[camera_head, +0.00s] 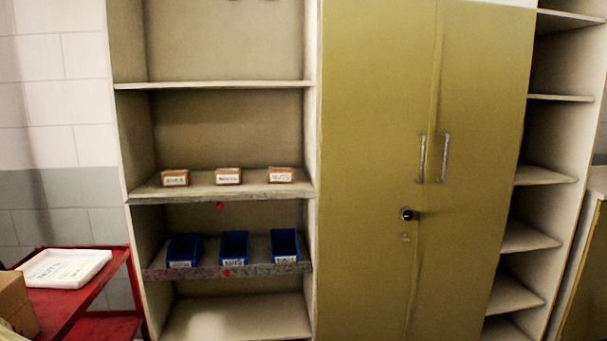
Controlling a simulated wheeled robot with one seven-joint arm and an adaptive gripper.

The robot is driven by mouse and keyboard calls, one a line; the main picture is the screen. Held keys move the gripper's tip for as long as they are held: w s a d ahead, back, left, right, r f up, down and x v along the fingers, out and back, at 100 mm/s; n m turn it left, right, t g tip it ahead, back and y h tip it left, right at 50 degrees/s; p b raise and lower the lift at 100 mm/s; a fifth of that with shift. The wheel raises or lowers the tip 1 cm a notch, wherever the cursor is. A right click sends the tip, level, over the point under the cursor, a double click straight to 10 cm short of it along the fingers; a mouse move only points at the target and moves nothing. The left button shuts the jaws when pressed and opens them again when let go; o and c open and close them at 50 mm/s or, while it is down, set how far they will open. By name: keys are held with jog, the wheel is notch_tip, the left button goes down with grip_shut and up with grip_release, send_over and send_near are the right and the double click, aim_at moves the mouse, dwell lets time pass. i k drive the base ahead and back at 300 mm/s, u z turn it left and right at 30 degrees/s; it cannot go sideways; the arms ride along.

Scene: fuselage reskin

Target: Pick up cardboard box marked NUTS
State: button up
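Three small brown cardboard boxes with white labels stand in a row on a middle shelf of the open shelf unit: a left box (175,178), a middle box (228,176) and a right box (281,175). They stand apart from each other. Their label print is small and blurred, so I cannot tell for sure which one is marked NUTS. My gripper is not in view.
Three blue bins (235,247) stand on the shelf (228,271) below. A closed yellow-green cabinet (370,150) stands to the right. At the lower left, a red cart (72,308) holds a white tray (66,268) and a larger cardboard box (14,303).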

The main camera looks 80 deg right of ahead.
aim_at(276, 176)
jog(key=z, duration=0.75)
jog(key=i, duration=1.05)
jog(key=z, duration=1.1)
